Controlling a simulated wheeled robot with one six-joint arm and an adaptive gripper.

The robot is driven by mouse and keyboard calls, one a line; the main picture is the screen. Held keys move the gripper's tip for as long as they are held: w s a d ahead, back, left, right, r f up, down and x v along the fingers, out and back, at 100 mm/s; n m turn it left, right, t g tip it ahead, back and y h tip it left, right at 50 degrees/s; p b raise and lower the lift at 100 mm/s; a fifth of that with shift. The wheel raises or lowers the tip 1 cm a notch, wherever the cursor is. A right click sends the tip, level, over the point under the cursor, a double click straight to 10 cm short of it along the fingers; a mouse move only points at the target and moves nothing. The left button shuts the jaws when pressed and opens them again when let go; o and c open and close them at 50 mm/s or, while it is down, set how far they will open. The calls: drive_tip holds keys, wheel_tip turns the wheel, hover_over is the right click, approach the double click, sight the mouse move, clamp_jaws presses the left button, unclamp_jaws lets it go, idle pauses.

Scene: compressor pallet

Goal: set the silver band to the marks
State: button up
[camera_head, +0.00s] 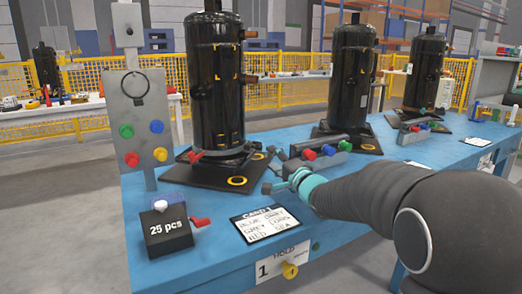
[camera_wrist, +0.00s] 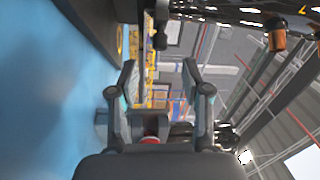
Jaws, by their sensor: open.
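The nearest black compressor (camera_head: 215,100) stands upright on a dark base plate on the blue bench. Yellow corner marks (camera_head: 219,76) sit on its upper body. My gripper (camera_head: 279,180) is low beside the base plate's right side, above the bench. In the wrist view my gripper (camera_wrist: 160,92) has its fingers spread, with nothing held between them.
The grey panel (camera_head: 138,125) carries coloured buttons. A black "25 pcs" box (camera_head: 167,231) and a written card (camera_head: 265,223) lie at the bench front. A grey block with coloured knobs (camera_head: 318,154) is behind my gripper. Two more compressors (camera_head: 351,75) (camera_head: 424,70) stand farther right.

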sight(261, 149)
drive_tip(key=x, duration=0.8)
clamp_jaws()
